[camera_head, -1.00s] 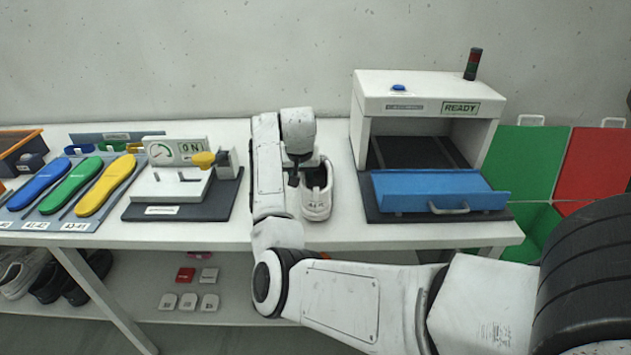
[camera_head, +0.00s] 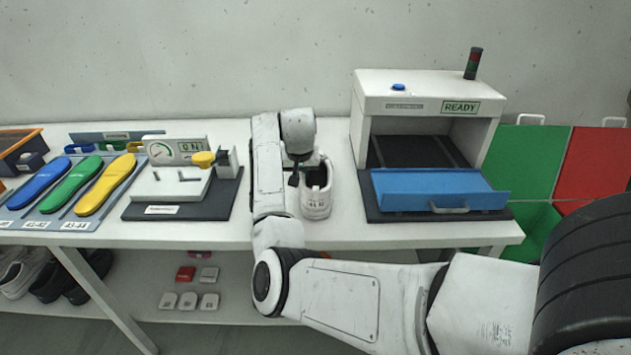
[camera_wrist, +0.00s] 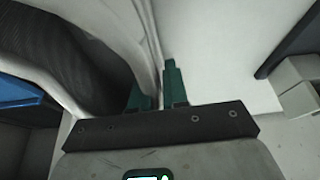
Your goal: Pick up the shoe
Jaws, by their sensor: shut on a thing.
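My arm reaches over the table and partly hides the shoe's left side. In the wrist view the white shoe wall (camera_wrist: 146,55) runs between the green fingertips of my gripper (camera_wrist: 155,88). The gripper is shut on this wall, with one finger inside the opening and one outside. In the head view the fingers are mostly hidden by my arm. The sole appears to rest on the table; I cannot tell if it is lifted.
Right of the shoe stands a white machine (camera_head: 428,88) marked READY, with a blue tray (camera_head: 440,188) in front. On the left are a gauge fixture (camera_head: 188,180) and coloured insoles (camera_head: 72,186). Green and red panels (camera_head: 597,160) stand at far right. Several shoes lie on the shelf below.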

